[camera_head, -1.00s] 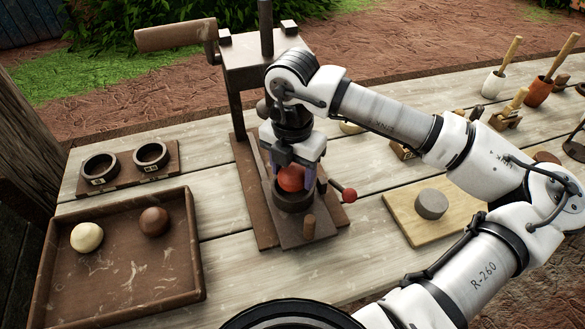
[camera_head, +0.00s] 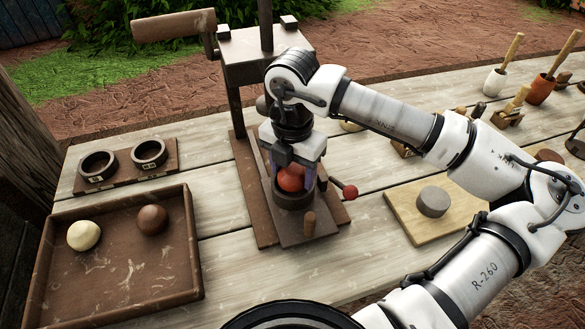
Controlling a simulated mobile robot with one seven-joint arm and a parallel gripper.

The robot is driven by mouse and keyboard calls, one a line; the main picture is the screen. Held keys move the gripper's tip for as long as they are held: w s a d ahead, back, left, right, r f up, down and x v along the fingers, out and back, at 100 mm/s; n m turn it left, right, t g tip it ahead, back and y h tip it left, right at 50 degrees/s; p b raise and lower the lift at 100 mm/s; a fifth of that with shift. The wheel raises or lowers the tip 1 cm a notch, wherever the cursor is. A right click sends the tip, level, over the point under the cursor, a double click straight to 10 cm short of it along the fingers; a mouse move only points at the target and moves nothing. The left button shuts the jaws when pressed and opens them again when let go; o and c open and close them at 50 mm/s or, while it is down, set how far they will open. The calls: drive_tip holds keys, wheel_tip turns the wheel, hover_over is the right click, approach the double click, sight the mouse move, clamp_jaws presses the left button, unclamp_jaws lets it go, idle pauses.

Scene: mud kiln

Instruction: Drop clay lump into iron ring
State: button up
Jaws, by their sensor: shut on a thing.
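My gripper (camera_head: 291,180) points down over the press and is shut on a red clay lump (camera_head: 290,179). The lump sits between the fingers, right above or just inside the mouth of a dark iron ring (camera_head: 293,198) on the press's base plate. I cannot tell whether the lump touches the ring. A cream clay lump (camera_head: 83,235) and a brown clay lump (camera_head: 152,220) lie in the brown wooden tray (camera_head: 122,297) at left. Two more iron rings, a left one (camera_head: 82,169) and a right one (camera_head: 134,154), sit on a small rack behind the tray.
The press frame (camera_head: 262,60) stands behind my gripper, with a wooden crank handle (camera_head: 172,30) at upper left. A red-knobbed lever (camera_head: 350,192) and a wooden peg (camera_head: 310,224) are close by. A board (camera_head: 400,205) with a grey disc (camera_head: 433,202) lies to the right.

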drive_tip(key=shift+f+b, duration=0.25)
drive_tip(key=shift+b, duration=0.05)
idle(0.6)
drive_tip(key=o, duration=1.2)
drive_tip(key=shift+r, duration=0.1)
wheel_tip(320, 180, up, 14)
drive_tip(key=shift+f+b, duration=0.15)
drive_tip(key=shift+b, duration=0.55)
